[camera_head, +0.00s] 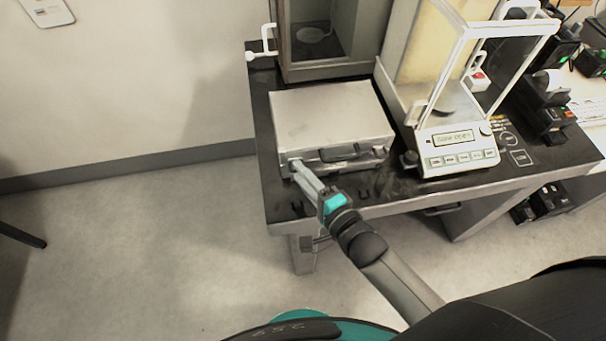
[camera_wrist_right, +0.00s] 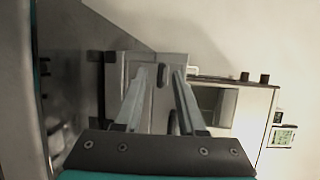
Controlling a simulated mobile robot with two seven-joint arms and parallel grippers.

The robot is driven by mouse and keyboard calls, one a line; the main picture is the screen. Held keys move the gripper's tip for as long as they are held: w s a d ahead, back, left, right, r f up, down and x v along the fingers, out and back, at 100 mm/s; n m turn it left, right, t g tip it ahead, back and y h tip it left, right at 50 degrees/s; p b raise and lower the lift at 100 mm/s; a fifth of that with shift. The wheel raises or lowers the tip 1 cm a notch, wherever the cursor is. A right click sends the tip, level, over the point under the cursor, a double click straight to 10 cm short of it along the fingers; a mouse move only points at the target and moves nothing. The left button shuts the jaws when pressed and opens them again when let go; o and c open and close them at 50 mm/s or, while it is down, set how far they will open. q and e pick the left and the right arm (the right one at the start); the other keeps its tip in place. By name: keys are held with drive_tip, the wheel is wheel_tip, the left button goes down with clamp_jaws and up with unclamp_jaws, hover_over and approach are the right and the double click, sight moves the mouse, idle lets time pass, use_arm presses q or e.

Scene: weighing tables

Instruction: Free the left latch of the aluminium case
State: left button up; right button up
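The closed aluminium case (camera_head: 330,115) lies flat on the dark table, its front facing me. A dark handle (camera_head: 345,153) is on its front. My right gripper (camera_head: 297,166) reaches the left end of the front, where it largely hides the left latch. In the right wrist view, the two fingers of my right gripper (camera_wrist_right: 161,70) are apart. A small latch (camera_wrist_right: 161,76) shows between their tips; I cannot tell whether they touch it. The handle (camera_wrist_right: 172,122) also shows there, lower down. My left gripper is not in view.
A balance with a glass shield (camera_head: 457,150) stands right of the case. A glass-fronted cabinet (camera_head: 315,70) stands behind it. The table's front edge (camera_head: 400,205) runs below my right gripper.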

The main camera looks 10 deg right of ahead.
clamp_jaws()
drive_tip(key=shift+f, duration=0.1)
idle(0.4)
